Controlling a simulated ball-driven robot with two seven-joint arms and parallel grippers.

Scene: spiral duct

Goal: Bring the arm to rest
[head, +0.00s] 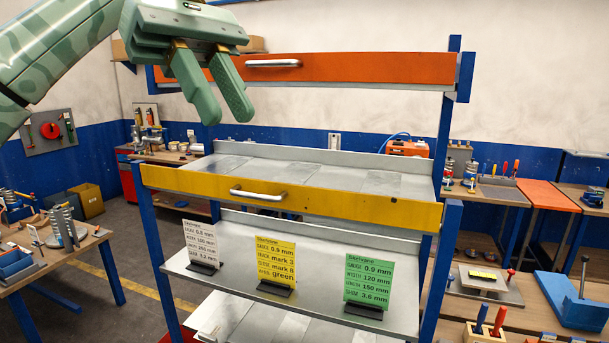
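My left gripper (222,107) comes in from the upper left on a green patterned arm. Its two green fingers point down and are spread apart, with nothing between them. It hangs in front of the orange top drawer and above the yellow drawer (285,199) of the rack, apart from both as far as I can tell. My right gripper is not in view.
The rack's orange drawer (370,68) has a silver handle. Below, a grey shelf holds a white card (202,243), a yellow card (275,262) and a green card (368,281). Cluttered benches stand left and right. Open floor shows at left.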

